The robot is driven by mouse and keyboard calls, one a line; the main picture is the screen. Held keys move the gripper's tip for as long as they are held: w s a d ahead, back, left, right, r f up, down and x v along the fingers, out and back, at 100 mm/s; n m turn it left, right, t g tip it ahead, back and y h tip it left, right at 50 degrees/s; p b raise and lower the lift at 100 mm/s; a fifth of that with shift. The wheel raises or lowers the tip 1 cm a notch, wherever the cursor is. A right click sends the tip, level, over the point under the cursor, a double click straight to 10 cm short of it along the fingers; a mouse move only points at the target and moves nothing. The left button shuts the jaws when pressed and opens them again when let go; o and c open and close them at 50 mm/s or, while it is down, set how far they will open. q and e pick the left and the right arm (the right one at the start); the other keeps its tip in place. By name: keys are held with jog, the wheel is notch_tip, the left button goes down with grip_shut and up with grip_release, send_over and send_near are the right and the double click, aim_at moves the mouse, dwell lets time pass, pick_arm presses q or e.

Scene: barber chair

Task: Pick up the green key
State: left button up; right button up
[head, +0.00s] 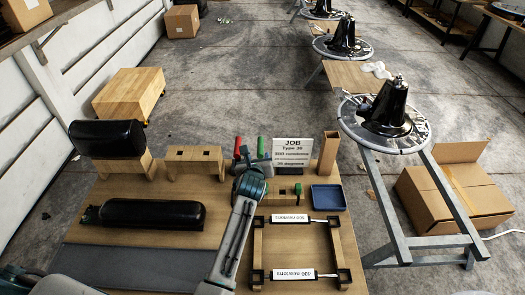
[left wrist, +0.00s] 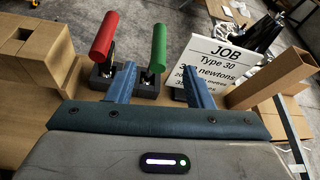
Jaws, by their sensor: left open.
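The green key (head: 261,147) is a green cylinder standing in a dark block on the wooden table. In the left wrist view the green key (left wrist: 159,45) shows between my two fingers in the picture, with its lower end in the dark block. A red key (left wrist: 103,38) of like shape stands to its left, also seen in the head view (head: 238,147). My left gripper (head: 248,163) is open and empty, just in front of the keys. In the left wrist view its blue fingers (left wrist: 160,70) are spread apart. I cannot tell whether they touch anything. My right gripper is not in view.
A white job sign (head: 292,150) stands right of the keys, with an upright wooden post (head: 328,152) beyond it. A blue tray (head: 328,197), a wooden frame (head: 257,240), a black cylinder (head: 152,214) and wooden stands (head: 194,157) share the table.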

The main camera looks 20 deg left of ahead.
aim_at(260, 151)
pick_arm(q)
jog(key=x, duration=0.9)
jog(key=shift+s+f, duration=0.1)
jog(key=shift+f, duration=0.15)
grip_shut()
